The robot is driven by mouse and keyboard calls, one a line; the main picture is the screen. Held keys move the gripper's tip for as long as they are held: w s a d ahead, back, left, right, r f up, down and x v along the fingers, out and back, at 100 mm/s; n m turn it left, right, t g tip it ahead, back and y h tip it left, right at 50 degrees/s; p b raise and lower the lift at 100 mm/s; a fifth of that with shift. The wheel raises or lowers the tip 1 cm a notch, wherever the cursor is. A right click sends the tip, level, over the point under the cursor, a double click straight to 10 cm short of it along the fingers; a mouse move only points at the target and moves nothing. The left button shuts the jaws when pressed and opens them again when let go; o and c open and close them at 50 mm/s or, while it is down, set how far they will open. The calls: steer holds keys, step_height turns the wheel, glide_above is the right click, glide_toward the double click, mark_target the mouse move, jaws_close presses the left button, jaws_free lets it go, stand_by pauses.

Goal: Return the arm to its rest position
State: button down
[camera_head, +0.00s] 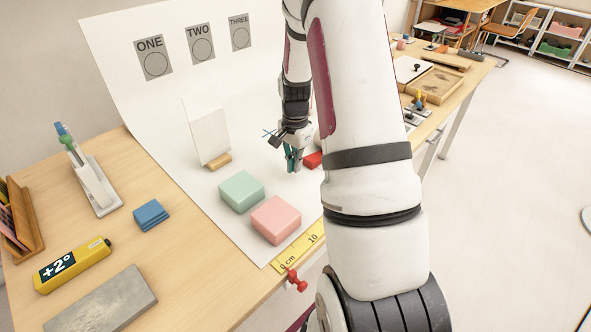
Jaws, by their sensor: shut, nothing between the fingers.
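My gripper (293,160) shows in the head view at the middle, pointing down over the white backdrop sheet (120,60), with its fingers together and nothing held. My white arm with dark red panels stretches from the lower right up to the top edge and down again to the gripper. A red block (313,160) lies just right of the gripper, partly hidden by my arm. I cannot tell whether the fingertips touch the sheet. A green block (241,191) and a pink block (276,219) lie nearer to me, apart from the gripper.
A white upright card (208,135) in a wooden foot stands left of the gripper. A yellow ruler (298,250) lies at the table's front edge with a red clamp (297,281). Open floor is right.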

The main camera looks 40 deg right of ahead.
step_height(320, 180, up, 8)
steer(key=shift+a+f, duration=0.15)
steer(key=shift+a, duration=0.05)
steer(key=s+a+r+n+t+p, duration=0.1)
steer(key=s+a+r+n, duration=0.25)
steer(key=a+r, duration=0.4)
steer(key=s+a+r+n+t, duration=0.1)
steer(key=s+a+r+n, duration=0.1)
steer(key=a+r+n, duration=0.4)
steer(key=s+a+r+n+t, duration=0.1)
steer(key=s+a+r+n, duration=0.3)
steer(key=s+a, duration=0.2)
steer(key=s+a+r+n+t+p, duration=0.1)
steer(key=s+a+r+n, duration=0.2)
steer(key=s+a, duration=0.3)
steer(key=s+n, duration=0.1)
steer(key=s, duration=0.3)
steer(key=shift+s+a+r+p, duration=0.3)
steer(key=shift+s+a+r, duration=0.05)
steer(key=shift+r, duration=0.05)
